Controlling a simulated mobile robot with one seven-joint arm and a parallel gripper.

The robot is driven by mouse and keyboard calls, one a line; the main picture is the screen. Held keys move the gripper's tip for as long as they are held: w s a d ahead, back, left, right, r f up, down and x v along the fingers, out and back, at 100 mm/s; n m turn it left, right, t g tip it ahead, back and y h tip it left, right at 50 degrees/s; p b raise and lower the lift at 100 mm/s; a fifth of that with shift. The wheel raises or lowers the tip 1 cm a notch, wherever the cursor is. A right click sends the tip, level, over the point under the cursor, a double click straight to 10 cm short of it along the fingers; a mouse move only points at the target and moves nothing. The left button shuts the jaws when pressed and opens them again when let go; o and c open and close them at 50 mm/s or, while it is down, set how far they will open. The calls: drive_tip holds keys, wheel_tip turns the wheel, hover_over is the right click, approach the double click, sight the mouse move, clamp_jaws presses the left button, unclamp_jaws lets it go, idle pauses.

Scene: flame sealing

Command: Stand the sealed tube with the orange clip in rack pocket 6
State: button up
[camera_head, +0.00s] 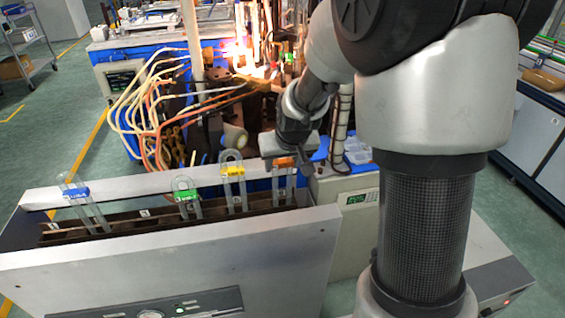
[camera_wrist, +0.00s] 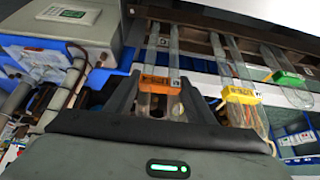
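The tube with the orange clip (camera_head: 284,162) is a clear U-shaped glass tube, upright at the right end of the dark rack (camera_head: 155,222). Its lower legs reach down at the rightmost pocket; the pocket number is too small to read surely. In the wrist view the orange clip (camera_wrist: 160,85) lies between my fingertips, and both fingers appear to touch its sides. My gripper (camera_wrist: 160,78) looks shut on it; in the head view my gripper (camera_head: 290,150) is at the clip from behind, its fingers mostly hidden. How deep the tube sits is hidden.
Tubes with yellow (camera_head: 233,170), green (camera_head: 187,196) and blue (camera_head: 76,191) clips stand in the rack to the left, the yellow one closest. A grey panel (camera_head: 170,270) fronts the rack. A cream control box (camera_head: 355,225) stands right. A cabled burner machine (camera_head: 235,85) glows behind.

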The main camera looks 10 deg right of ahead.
drive_tip(key=o, duration=0.4)
drive_tip(key=shift+r, duration=0.1)
drive_tip(key=p+v, duration=0.2)
drive_tip(key=v, duration=1.5)
drive_tip(key=shift+s+a+r+p, duration=0.1)
drive_tip(key=shift+r+p, duration=0.05)
drive_tip(key=shift+p, duration=0.15)
